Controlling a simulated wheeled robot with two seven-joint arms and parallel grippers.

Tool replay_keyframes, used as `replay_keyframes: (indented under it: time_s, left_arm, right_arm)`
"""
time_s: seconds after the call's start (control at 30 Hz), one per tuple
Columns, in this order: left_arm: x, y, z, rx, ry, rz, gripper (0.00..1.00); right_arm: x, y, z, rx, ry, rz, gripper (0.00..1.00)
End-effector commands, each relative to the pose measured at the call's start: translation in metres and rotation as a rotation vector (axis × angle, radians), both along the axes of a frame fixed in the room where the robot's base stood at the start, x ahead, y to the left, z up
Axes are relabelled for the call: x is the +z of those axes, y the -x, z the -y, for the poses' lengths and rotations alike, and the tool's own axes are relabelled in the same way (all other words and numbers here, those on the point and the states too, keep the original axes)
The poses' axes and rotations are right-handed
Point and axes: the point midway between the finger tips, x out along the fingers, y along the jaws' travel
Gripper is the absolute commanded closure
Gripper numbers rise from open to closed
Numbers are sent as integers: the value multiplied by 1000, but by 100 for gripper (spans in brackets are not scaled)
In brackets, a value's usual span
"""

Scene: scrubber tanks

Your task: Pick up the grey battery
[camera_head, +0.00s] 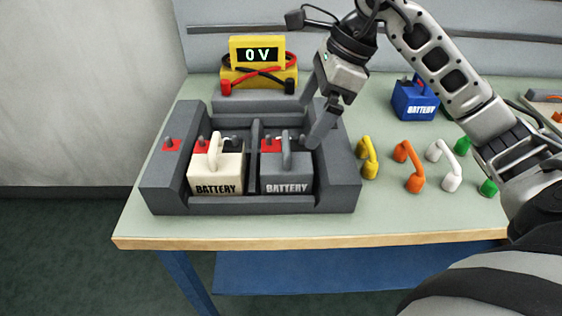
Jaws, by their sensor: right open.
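The grey battery (286,173) sits in the right compartment of a dark grey two-slot holder (165,193). My right gripper (308,125) is open and reaches down from the upper right. Its fingers are above and just right of the battery's top, with one fingertip close to the battery's right side. I cannot tell whether it touches. Nothing is held. My left gripper is not in view.
A cream battery (216,174) fills the left compartment. A blue battery (415,100) and several coloured handle-shaped pieces, such as an orange one (409,166), stand at right. The table front (330,228) is clear.

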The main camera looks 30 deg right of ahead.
Motion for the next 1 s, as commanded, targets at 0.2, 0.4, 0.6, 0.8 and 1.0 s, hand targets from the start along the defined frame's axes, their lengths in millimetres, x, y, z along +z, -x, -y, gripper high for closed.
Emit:
replay_keyframes:
  time_s: [0.2,0.4,0.6,0.8,1.0]
  left_arm:
    - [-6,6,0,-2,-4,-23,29]
    - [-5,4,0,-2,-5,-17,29]
    - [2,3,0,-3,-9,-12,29]
    - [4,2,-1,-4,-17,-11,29]
    - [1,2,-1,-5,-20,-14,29]
  right_arm:
    - [-43,-8,-16,3,-5,-4,0]
    - [-59,-13,-22,1,-4,0,0]
    - [-78,-16,-28,1,-7,-5,0]
    - [-104,-22,-35,2,-5,-1,0]
    - [-110,-23,-36,1,-2,1,0]
